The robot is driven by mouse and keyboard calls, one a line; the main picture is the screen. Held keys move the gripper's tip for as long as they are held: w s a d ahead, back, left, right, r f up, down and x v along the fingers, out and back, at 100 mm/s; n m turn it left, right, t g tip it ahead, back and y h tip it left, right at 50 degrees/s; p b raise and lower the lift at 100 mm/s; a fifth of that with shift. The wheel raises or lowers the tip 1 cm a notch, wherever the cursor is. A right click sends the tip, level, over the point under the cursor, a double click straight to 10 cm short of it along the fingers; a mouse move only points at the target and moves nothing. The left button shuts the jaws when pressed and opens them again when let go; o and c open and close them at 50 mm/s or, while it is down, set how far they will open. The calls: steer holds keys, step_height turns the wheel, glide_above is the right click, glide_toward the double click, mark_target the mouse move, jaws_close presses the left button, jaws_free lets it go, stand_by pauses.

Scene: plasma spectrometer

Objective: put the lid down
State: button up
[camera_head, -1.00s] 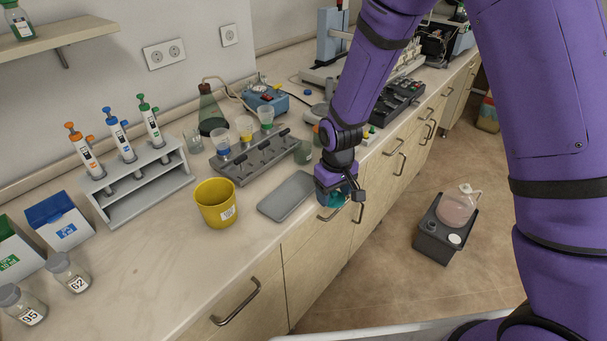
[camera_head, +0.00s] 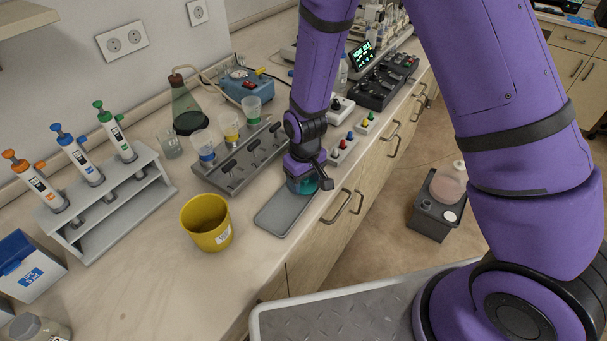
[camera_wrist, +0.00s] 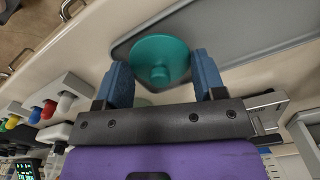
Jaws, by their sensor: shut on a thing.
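The lid is a round teal disc with a knob (camera_wrist: 158,52). My gripper (camera_wrist: 162,78) is shut on it, a blue finger on each side of the knob. In the head view my gripper (camera_head: 303,178) points down over the far right end of a flat grey tray (camera_head: 279,216) near the counter's front edge, and the teal lid (camera_head: 302,187) shows just under it. In the wrist view the lid overlaps the grey tray (camera_wrist: 225,35). I cannot tell whether the lid touches the tray.
A yellow cup (camera_head: 207,224) stands left of the tray. A grey rack (camera_head: 238,163) with several cups and black handles lies behind it. A small box with coloured knobs (camera_head: 343,147) is close on the right. The tray's near end is bare.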

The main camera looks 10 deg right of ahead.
steer(key=shift+f, duration=0.2)
steer(key=o, duration=0.9)
step_height(320, 180, up, 12)
steer(key=r, duration=0.1)
steer(key=s+d+r+m+t, duration=0.1)
steer(key=s+d+r, duration=0.3)
steer(key=r, duration=0.5)
steer(key=s+d+r+m+t, duration=0.1)
steer(key=d+r+m, duration=0.1)
steer(key=d+r, duration=0.55)
steer(key=s+d+r+m+t, duration=0.1)
steer(key=s+d+r, duration=0.3)
steer(key=s, duration=0.4)
steer(key=s+d+r+m+t, duration=0.1)
steer(key=s+d+r+t, duration=0.1)
steer(key=s+d+r, duration=0.2)
steer(key=s+r, duration=0.2)
steer(key=s, duration=0.1)
steer(key=shift+s+r+m, duration=0.25)
steer(key=shift+s+m, duration=0.05)
steer(key=shift+s, duration=0.1)
steer(key=shift+d, duration=0.1)
